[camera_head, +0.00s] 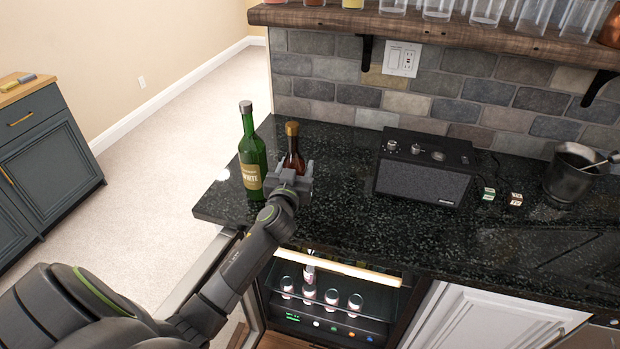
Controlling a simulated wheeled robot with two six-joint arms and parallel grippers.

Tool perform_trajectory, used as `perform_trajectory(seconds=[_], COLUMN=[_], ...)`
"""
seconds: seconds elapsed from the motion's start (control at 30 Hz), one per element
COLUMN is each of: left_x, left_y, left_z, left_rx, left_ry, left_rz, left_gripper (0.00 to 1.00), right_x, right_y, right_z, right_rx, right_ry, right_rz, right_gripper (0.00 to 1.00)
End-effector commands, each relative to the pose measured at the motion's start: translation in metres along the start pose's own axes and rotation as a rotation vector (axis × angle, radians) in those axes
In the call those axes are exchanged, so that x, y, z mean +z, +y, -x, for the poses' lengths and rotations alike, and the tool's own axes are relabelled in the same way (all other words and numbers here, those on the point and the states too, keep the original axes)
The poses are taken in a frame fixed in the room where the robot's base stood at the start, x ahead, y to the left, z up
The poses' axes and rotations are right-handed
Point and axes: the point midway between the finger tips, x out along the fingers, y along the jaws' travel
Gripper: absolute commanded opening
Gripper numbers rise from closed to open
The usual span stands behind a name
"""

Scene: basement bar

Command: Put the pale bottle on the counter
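A green bottle (252,157) with a cream label reading "WHITE" stands upright on the dark counter (340,190) near its left end. A brown bottle (293,150) with an amber cap stands just right of it. My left gripper (296,172) is in front of the brown bottle's lower part, which it hides. I cannot tell whether its fingers touch or grip that bottle. Below the counter, an open lit cooler holds several small pale-topped containers (309,291) and a small pale bottle-like shape (310,273), partly hidden by the shelf edge. My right gripper is not in view.
A black speaker (424,180) stands mid-counter, with two small cubes (515,199) and a metal bucket (573,175) to its right. A wooden shelf (450,30) with glasses hangs above. The cooler door stands open at left. Front-centre counter is clear.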

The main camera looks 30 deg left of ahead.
Motion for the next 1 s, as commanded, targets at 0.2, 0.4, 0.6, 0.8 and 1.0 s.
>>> perform_trajectory(seconds=[0.2,0.4,0.6,0.8,1.0], left_x=[0.017,0.042,0.048,0.048,0.052], left_y=[0.0,0.0,0.001,0.001,0.0], left_z=[0.0,0.0,0.0,0.0,0.0], left_rx=[0.0,0.0,0.001,0.001,-0.001], left_ry=[0.002,0.002,0.004,0.004,0.001], left_rz=[0.0,0.0,0.0,0.0,0.0], left_gripper=[0.15,0.15,0.15,0.15,0.63], right_x=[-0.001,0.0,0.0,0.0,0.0], right_y=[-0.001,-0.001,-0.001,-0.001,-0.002], right_z=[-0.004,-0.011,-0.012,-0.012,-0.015], right_rx=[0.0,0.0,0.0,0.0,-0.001], right_ry=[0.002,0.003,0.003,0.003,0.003], right_rz=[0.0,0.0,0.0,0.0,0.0], right_gripper=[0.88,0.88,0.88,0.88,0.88])
